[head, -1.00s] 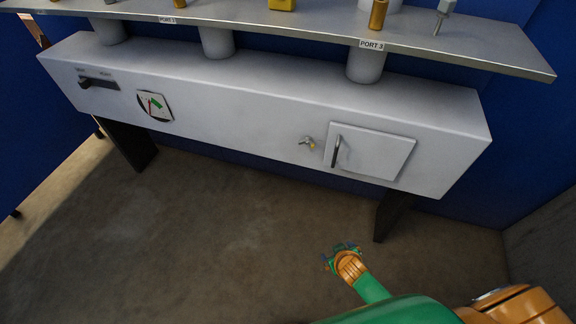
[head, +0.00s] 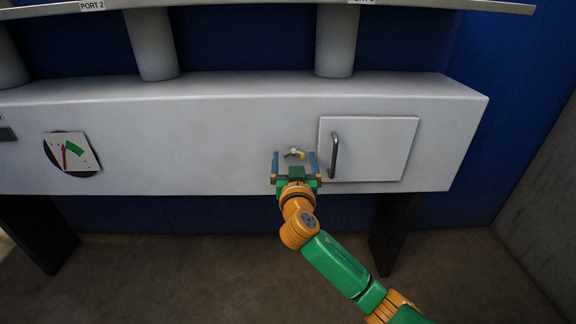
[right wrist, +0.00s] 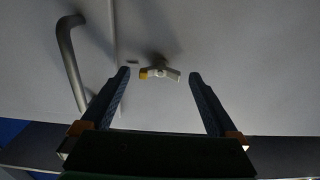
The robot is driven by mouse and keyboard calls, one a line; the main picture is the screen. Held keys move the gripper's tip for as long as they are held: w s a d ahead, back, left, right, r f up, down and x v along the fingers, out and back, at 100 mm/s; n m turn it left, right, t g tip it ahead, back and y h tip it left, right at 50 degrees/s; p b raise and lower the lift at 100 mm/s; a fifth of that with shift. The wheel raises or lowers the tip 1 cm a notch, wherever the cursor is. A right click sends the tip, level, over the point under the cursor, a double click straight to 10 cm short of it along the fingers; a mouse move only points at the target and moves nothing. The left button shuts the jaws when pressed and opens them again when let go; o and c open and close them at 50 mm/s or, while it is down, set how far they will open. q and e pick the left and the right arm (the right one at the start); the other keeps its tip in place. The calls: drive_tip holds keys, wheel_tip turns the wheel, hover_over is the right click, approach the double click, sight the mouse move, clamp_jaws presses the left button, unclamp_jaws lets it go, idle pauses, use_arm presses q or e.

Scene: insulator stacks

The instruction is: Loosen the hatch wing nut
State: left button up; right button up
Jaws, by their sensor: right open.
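The hatch wing nut (head: 295,153) is a small metal piece with one yellow wing, on the front of the grey box just left of the hatch (head: 385,150). My right gripper (head: 294,158) is open in front of it, with the nut showing between its two blue fingers. The hatch is closed, with a vertical bar handle (head: 334,155). My left gripper is not in view.
The hatch handle (right wrist: 70,62) stands out close beside the right gripper. Pillars (head: 152,45) hold a shelf above. The floor (head: 200,270) below is clear.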

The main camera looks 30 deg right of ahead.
drive_tip(key=c, duration=1.4)
